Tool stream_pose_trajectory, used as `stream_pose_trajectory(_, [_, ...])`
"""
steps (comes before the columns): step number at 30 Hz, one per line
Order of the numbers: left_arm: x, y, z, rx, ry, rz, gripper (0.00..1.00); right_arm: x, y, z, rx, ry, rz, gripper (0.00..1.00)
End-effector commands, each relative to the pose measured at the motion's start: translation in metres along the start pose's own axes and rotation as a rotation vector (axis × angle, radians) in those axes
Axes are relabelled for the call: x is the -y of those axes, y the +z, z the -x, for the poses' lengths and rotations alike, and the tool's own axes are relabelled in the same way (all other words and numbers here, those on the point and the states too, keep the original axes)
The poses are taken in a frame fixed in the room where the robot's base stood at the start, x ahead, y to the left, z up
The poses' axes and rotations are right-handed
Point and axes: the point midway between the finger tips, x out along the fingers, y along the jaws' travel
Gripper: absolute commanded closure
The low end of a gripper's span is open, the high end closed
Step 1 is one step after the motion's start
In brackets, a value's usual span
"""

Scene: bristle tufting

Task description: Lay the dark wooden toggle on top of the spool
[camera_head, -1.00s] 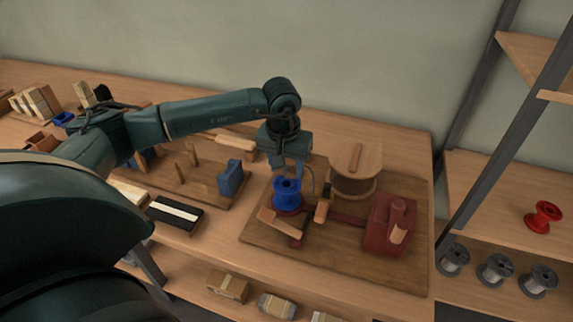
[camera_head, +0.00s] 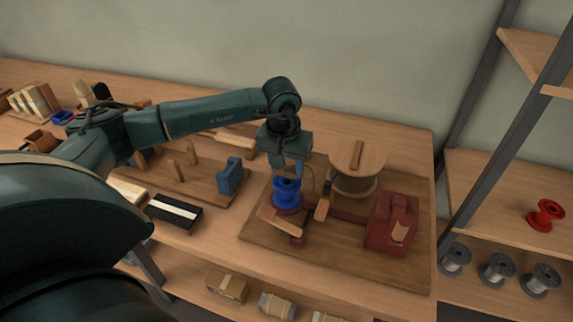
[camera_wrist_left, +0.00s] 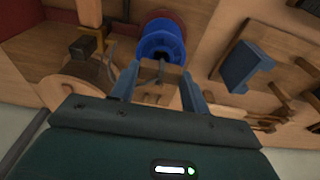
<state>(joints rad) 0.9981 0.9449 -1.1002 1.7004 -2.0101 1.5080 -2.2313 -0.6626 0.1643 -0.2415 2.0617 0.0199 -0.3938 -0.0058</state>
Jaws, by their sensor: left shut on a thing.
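A blue spool (camera_head: 287,194) stands upright on the red fixture at the middle of the brown board. It also shows in the left wrist view (camera_wrist_left: 161,42). My left gripper (camera_head: 290,170) points down just above the spool. In the wrist view its fingers (camera_wrist_left: 160,84) are shut on a small wooden piece (camera_wrist_left: 152,90), which may be the toggle. It looks tan there, and the fingers partly hide it. I cannot tell whether it touches the spool. A brown wooden bar (camera_head: 357,152) lies on a round wooden drum (camera_head: 342,160) to the right. My right gripper is out of view.
A red block with a wooden lever (camera_head: 394,225) stands at the board's right. A pegged wooden rack with a blue block (camera_head: 229,176) lies to the left, beside a black tray (camera_head: 173,213). Shelves with a red spool (camera_head: 546,215) and grey spools are at right.

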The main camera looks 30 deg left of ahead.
Motion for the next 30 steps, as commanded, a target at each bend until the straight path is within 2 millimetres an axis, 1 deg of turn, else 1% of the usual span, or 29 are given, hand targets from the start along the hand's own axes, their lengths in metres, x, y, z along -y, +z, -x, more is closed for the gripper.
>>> stream_pose_trajectory(17, [0.000,0.000,0.000,0.000,0.000,0.000,0.75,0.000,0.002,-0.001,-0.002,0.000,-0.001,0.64])
stream_pose_trajectory(30, [0.000,0.002,-0.012,0.000,0.000,0.000,0.75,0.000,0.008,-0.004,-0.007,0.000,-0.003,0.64])
